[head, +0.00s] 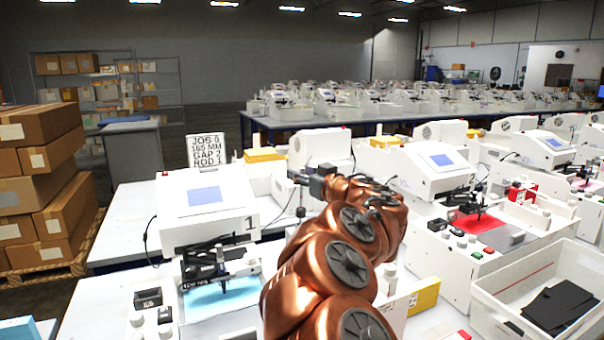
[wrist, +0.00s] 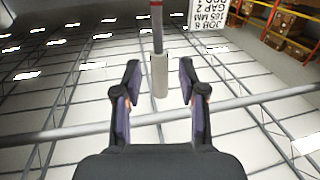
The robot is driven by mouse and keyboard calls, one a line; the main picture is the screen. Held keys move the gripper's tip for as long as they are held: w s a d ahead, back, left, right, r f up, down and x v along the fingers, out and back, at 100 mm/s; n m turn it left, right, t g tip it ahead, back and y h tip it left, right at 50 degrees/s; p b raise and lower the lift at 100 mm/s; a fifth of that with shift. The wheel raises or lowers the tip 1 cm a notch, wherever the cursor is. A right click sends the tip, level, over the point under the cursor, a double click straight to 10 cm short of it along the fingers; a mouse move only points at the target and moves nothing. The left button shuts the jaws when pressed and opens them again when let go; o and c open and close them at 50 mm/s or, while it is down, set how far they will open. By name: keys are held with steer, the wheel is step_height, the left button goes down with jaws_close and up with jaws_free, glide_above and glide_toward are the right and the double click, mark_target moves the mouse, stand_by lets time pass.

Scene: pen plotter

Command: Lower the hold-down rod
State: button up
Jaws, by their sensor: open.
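In the wrist view, which is upside down, the hold-down rod (wrist: 157,30) is a thin dark shaft with a red band and a pale grey cylindrical end. My gripper (wrist: 159,78) is open, one dark finger on each side of that pale end, with visible gaps on both sides. Whether the rod is between the pads or beyond them in depth, I cannot tell. In the head view my gripper (head: 296,177) is a small dark shape left of my copper arm, above a thin upright rod (head: 300,206). Machine 1 (head: 208,207) stands left of it.
A sign (head: 205,152) reads JOB 6, 165 MM, GAP 2, ROD 1. My arm hides part of the bench. More white machines (head: 430,165) stand right, with a white bin (head: 520,265) of dark pieces. Stacked cartons (head: 35,185) are at left.

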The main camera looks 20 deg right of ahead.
jaws_close()
stand_by(0.4)
stand_by(0.4)
